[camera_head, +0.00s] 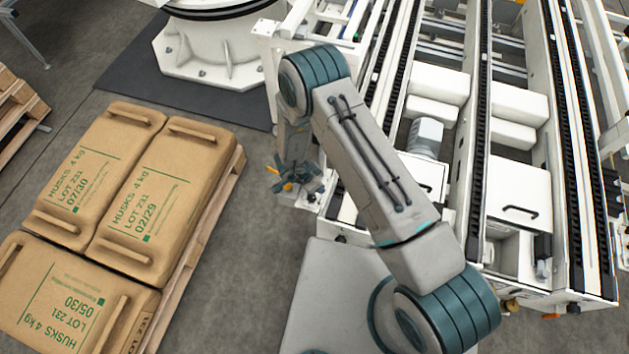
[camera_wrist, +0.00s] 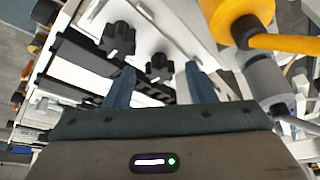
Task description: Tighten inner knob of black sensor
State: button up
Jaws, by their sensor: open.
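In the wrist view two black star-shaped knobs show on a white and black mount, one (camera_wrist: 117,38) upper left and one (camera_wrist: 158,68) nearer. Which is the inner knob I cannot tell. A black bar-like part (camera_wrist: 75,55) beside them may belong to the sensor. My gripper (camera_wrist: 158,72) is open, its blue fingers apart, with the nearer knob showing between the fingertips. Whether they touch it I cannot tell. In the head view my gripper (camera_head: 300,178) is beside the conveyor frame's near left corner, and the knobs are not clear there.
A yellow part (camera_wrist: 238,20) and a grey cylinder (camera_wrist: 266,78) are close to the right finger in the wrist view. In the head view, the conveyor frame (camera_head: 470,220) stands right and sacks (camera_head: 150,190) lie on a pallet left. Bare floor (camera_head: 235,270) lies between.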

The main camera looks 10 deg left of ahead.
jog(key=shift+r, duration=0.1)
jog(key=v, duration=1.3)
jog(key=shift+s+r, duration=0.2)
jog(key=shift+r, duration=0.05)
jog(key=shift+f, duration=0.1)
